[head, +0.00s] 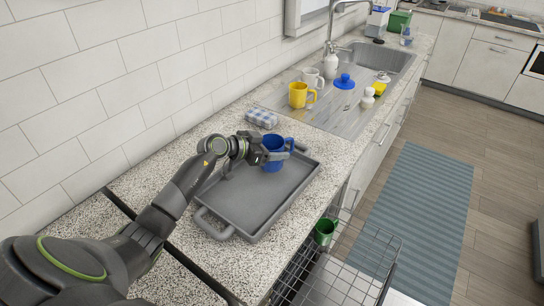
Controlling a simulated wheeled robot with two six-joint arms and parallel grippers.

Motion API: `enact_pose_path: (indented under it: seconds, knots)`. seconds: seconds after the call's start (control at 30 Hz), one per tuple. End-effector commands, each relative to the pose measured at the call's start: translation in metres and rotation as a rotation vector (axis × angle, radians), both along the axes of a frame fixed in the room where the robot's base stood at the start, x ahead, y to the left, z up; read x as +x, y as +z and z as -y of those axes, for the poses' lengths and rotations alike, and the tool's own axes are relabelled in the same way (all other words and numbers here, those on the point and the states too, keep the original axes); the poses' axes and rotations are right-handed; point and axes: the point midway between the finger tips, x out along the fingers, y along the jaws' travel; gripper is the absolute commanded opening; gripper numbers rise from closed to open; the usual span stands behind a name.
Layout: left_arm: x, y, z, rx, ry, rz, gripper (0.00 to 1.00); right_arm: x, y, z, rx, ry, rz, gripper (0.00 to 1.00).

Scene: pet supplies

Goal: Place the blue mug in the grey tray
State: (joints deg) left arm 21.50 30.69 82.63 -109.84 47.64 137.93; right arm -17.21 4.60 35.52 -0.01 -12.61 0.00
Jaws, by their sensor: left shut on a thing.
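The blue mug (273,146) is upright over the far end of the grey tray (252,201), which lies on the speckled counter. My left gripper (268,155) comes in from the left and is shut on the blue mug. I cannot tell whether the mug's base touches the tray floor or hangs just above it. The tray has raised rims and a handle at each end, and the rest of its floor is empty. My right gripper is not in view.
A folded checked cloth (262,118) lies just behind the tray. A yellow mug (299,95), a white mug (313,79) and a blue lidded item (344,82) stand by the sink (378,62). A green mug (325,231) sits in the pulled-out wire rack (352,262) below the counter.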

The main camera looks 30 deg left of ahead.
Motion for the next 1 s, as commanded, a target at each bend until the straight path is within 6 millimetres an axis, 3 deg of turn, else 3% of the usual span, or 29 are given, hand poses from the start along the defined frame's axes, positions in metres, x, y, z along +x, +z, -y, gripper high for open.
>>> enact_pose_path:
  seconds: [0.2,0.6,0.63,0.7,0.77,1.0]
  knots:
    - [0.000,-0.029,0.001,-0.002,0.001,-0.001,0.37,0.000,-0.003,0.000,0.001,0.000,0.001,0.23]
    - [0.000,-0.033,0.000,-0.003,0.001,-0.001,0.37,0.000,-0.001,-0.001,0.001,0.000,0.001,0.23]
    - [0.000,-0.034,0.000,-0.002,0.001,-0.001,0.71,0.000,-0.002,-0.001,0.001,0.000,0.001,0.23]
    - [0.000,-0.034,0.000,-0.002,0.001,-0.001,0.80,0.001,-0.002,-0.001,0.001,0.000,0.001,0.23]
    - [0.000,-0.034,0.000,-0.002,0.001,-0.001,0.88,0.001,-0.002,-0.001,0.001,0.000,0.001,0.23]
    - [0.000,-0.033,0.000,-0.002,0.001,-0.001,0.89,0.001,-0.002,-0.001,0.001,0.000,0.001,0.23]
